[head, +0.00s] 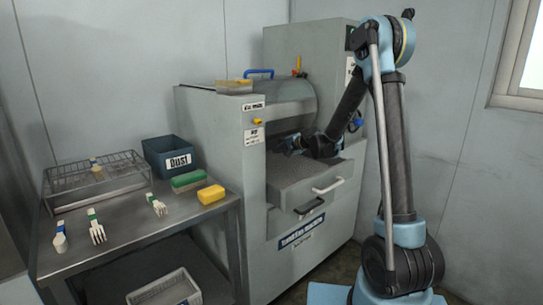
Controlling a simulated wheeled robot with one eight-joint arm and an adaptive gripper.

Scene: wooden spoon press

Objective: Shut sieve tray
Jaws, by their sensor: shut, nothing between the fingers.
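The sieve tray seems to be the grey tray (283,182) with a white handle (328,187) on its front, in the lower opening of the grey press. It is pulled part way out, its front standing clear of the machine. My gripper (280,147) is shut and empty. It is over the tray, inside or at the mouth of the opening, behind the white handle and apart from it. Its fingertips are small and dark, partly lost in shadow. The back of the tray is hidden inside the machine.
A dark handle (310,206) is below the tray. A steel table (130,232) at the left holds a wire rack (97,180), a blue "Dust" bin (168,155), a green sponge (188,181), a yellow block (211,194) and small utensils. A light crate (165,290) is below.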

